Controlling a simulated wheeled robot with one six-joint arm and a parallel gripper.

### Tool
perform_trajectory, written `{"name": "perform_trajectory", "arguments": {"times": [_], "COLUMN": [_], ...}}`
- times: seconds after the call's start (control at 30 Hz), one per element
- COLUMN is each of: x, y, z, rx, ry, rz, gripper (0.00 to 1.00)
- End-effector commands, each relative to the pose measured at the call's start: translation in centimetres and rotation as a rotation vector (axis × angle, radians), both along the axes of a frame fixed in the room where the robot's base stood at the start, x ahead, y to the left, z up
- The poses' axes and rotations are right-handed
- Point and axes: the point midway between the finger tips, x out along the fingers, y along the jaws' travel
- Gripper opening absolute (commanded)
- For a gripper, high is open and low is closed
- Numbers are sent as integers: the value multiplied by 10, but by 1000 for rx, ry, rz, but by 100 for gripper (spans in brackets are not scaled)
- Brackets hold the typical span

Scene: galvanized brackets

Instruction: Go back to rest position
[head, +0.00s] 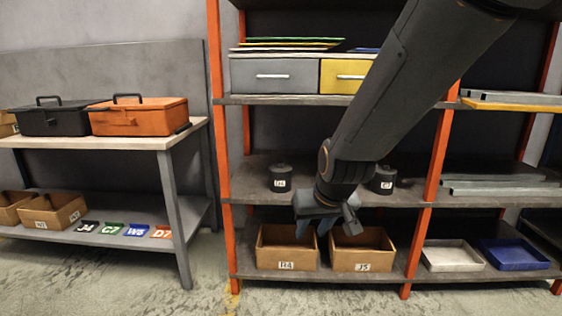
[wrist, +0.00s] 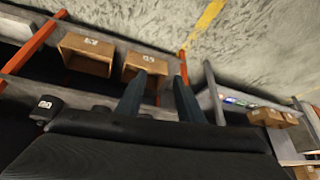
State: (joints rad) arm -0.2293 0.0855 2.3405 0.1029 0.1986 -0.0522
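My gripper (head: 328,226) hangs at the end of my dark arm, in front of the orange-framed shelf rack. In the head view it is just above and in front of two cardboard boxes, one labelled R4 (head: 285,265) and one labelled J5 (head: 362,266). Its two fingers are spread apart. In the wrist view the gripper (wrist: 160,78) shows with a clear gap between the fingers and nothing held. No rest position is marked in view. My forearm hides part of the rack's middle and upper shelves.
Two dark canisters (head: 280,178) stand on the middle shelf, close to my wrist. A grey tray (head: 452,255) and a blue tray (head: 514,254) lie lower right. A bench (head: 160,140) with an orange toolbox (head: 138,117) stands left. Bare floor lies in front.

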Motion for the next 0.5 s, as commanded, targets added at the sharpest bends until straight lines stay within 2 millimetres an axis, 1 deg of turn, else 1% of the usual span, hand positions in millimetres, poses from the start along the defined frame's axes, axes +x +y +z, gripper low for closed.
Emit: {"name": "perform_trajectory", "arguments": {"times": [0.03,0.1,0.2,0.3,0.5], "x": [-30,-67,-109,-144,-200], "y": [19,34,46,52,56], "z": [-3,-9,-15,-19,-24], "rx": [-7,-22,-44,-68,-113], "ry": [53,126,209,274,377], "rz": [48,98,151,194,260], "gripper": [34,34,34,34,34]}}
